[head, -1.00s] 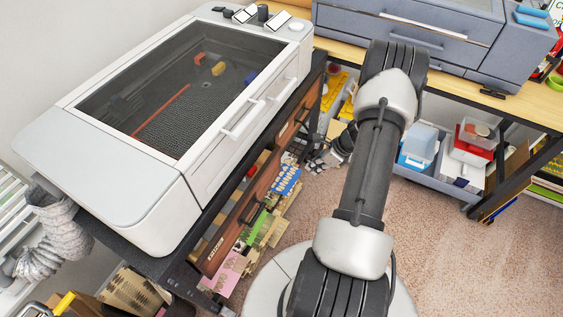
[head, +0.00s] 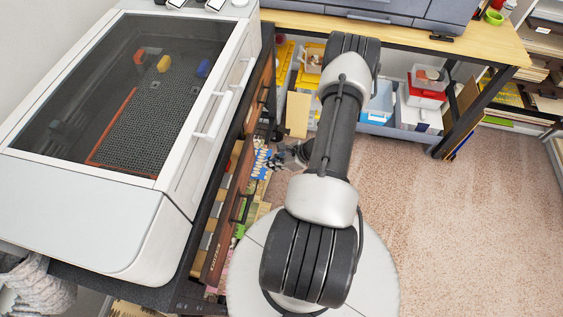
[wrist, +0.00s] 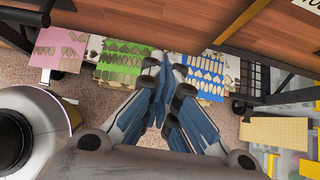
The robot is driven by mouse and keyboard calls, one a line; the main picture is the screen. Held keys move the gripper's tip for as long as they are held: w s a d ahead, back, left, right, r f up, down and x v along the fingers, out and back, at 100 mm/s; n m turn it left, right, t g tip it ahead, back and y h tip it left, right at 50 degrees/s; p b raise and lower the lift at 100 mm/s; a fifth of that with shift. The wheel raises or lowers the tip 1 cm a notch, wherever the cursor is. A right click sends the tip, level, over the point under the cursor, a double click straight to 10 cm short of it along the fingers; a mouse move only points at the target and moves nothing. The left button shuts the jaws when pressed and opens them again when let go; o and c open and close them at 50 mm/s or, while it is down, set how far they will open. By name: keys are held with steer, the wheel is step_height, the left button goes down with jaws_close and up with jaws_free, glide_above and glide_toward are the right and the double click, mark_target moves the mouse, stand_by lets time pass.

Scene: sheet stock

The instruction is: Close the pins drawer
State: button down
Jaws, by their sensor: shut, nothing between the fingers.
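Reddish-brown wooden drawer fronts run under the white machine's bench in the head view. The nearer drawer (head: 222,225) stands pulled out, with small compartments showing behind its front and a dark handle on it. I cannot read its label well enough to tell whether it is the pins drawer. In the wrist view, one brown front (wrist: 120,22) spans the top left and another (wrist: 285,35) the top right. My gripper (head: 285,157) is shut and empty, low in front of the drawers, with a gap to them. It also shows in the wrist view (wrist: 165,76).
The white machine (head: 95,225) with a dark lid sits on the bench above the drawers. Pink, green and blue sheets (wrist: 205,75) with cut shapes lie below. A wooden table (head: 440,45) stands behind, with bins beneath. Carpet at right is clear.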

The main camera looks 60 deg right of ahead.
mark_target(249, 160)
steer(key=shift+w+a+f+b, duration=0.1)
steer(key=shift+w+a, duration=0.2)
steer(key=shift+w, duration=0.4)
steer(key=shift+w+a+f+b, duration=0.1)
steer(key=shift+w+a, duration=0.15)
steer(key=shift+w, duration=0.45)
steer(key=shift+w+a+b, duration=0.1)
steer(key=shift+w+a, duration=0.2)
steer(key=shift+w, duration=0.4)
steer(key=w, duration=0.1)
steer(key=w+a+b, duration=0.1)
steer(key=w, duration=0.2)
steer(key=shift+a+b, duration=0.3)
steer(key=shift+s+d, duration=0.1)
